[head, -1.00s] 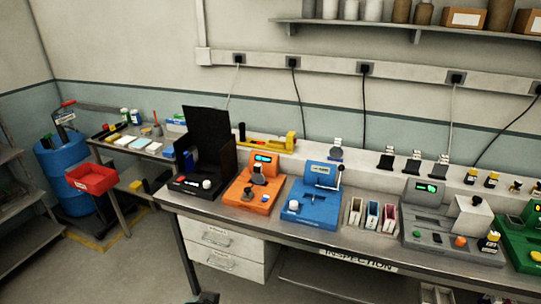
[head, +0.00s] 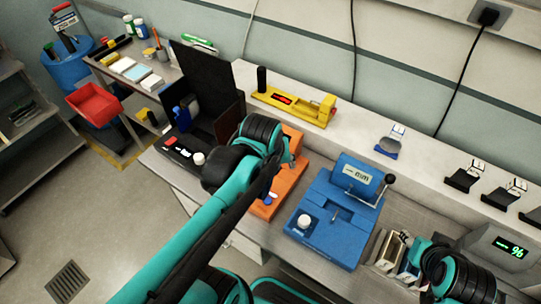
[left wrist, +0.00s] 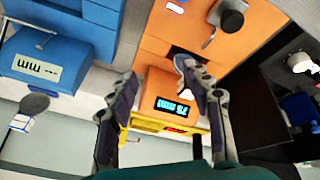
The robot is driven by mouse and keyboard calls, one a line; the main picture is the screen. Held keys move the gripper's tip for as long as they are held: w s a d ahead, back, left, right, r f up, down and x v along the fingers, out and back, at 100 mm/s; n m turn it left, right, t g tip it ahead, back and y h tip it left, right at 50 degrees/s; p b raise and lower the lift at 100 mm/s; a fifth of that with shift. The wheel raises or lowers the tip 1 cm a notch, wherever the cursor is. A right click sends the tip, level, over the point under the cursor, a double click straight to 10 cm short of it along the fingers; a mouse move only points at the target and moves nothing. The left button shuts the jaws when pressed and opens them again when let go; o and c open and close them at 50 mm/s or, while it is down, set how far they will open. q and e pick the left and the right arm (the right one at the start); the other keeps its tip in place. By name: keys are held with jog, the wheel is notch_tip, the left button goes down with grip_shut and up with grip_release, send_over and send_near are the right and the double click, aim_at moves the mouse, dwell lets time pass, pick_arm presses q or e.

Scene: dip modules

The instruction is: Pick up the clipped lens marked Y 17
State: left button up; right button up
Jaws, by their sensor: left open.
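No marking Y 17 is legible in either view, so I cannot tell for certain which thing is the lens. A grey round disc (left wrist: 33,103) beside a small white label card shows at the left of the left wrist view. In the head view a blue holder (head: 387,149) with a white card stands on the raised ledge behind the blue device. My left gripper (left wrist: 158,72) is open and empty, its fingers spread over the orange device (left wrist: 165,88). In the head view my left arm hides that gripper. My right arm is at the lower right; its gripper's jaws are unclear.
The blue device (head: 337,222) with a lever stands right of the orange one. A black open-lidded box (head: 205,92) stands to the left. A yellow device (head: 295,106) and black holders (head: 463,180) occupy the ledge. Upright slotted holders (head: 385,252) stand by my right arm.

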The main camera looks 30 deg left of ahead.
pick_arm(q)
jog(key=w+a+n+g+p, duration=0.1)
jog(key=w+a+n, duration=0.1)
jog(key=n, duration=0.1)
jog(key=w+a+f+n+g+p, duration=0.1)
jog(key=w+a+n+p, duration=0.1)
jog(key=a+n, duration=0.1)
jog(key=w+a+n+g+p, duration=0.2)
jog(key=w+n, duration=0.1)
jog(key=n, duration=0.1)
jog(key=shift+a+f, duration=0.15)
jog(key=shift+w+a+f+n, duration=0.15)
jog(key=shift+f+n, duration=0.15)
jog(key=shift+n, duration=0.1)
notch_tip(320, 180, down, 8)
jog(key=shift+r+b, duration=0.2)
jog(key=shift+b, duration=0.9)
grip_shut()
pick_arm(e)
jog(key=r, duration=0.4)
jog(key=shift+w, duration=0.2)
